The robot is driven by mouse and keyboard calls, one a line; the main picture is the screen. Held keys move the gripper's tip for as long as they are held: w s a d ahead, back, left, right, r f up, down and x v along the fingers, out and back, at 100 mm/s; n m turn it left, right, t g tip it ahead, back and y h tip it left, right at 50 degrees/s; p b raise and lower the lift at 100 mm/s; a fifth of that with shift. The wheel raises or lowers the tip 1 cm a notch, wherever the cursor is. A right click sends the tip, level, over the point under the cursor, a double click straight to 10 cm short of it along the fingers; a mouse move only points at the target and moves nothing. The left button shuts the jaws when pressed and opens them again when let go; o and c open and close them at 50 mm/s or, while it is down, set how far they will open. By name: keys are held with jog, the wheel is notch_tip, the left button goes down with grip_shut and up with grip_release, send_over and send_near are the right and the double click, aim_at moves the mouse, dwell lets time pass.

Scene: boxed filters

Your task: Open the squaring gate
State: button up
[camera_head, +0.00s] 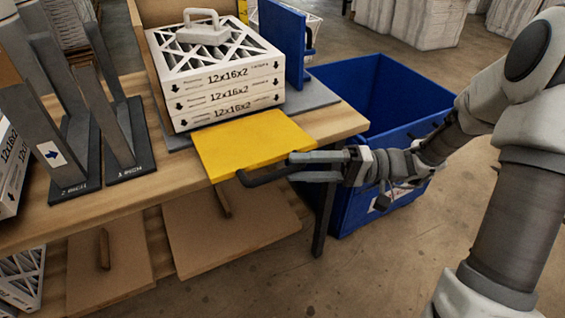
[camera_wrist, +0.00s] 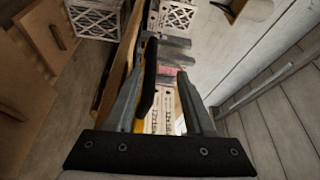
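The squaring gate looks like a yellow plate (camera_head: 252,143) in front of a stack of white filters (camera_head: 225,95) at the bench's front edge. Its exact tilt is hard to tell. A dark handle (camera_head: 262,179) juts from the plate's near edge. My gripper (camera_head: 292,167) is at the right end of this handle. In the wrist view my gripper (camera_wrist: 160,85) has its fingers well apart. There the dark handle (camera_wrist: 150,75) shows between them, close to the left finger, with a strip of yellow beside it. Contact is not clear.
A white handled weight (camera_head: 203,30) sits on the filters. A blue upright plate (camera_head: 280,42) stands behind them at the right. Grey angled stands (camera_head: 75,150) are on the bench at left. A blue bin (camera_head: 362,90) stands right of the bench, under my arm.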

jog(key=w+d+p, duration=0.1)
jog(key=d+p, duration=0.1)
jog(key=d, duration=1)
jog(key=shift+w+d+f, duration=0.3)
jog(key=shift+w+f, duration=0.05)
jog(key=shift+w, duration=0.05)
jog(key=s+r+m+t+h, duration=0.3)
jog(key=s+r+t+h, duration=0.6)
jog(key=s+h, duration=0.75)
notch_tip(320, 180, up, 22)
jog(key=w+d+h+p, duration=0.1)
jog(key=w+h+p, duration=0.1)
jog(key=p, duration=1.9)
jog(key=shift+g, duration=0.4)
jog(key=shift+f, duration=0.15)
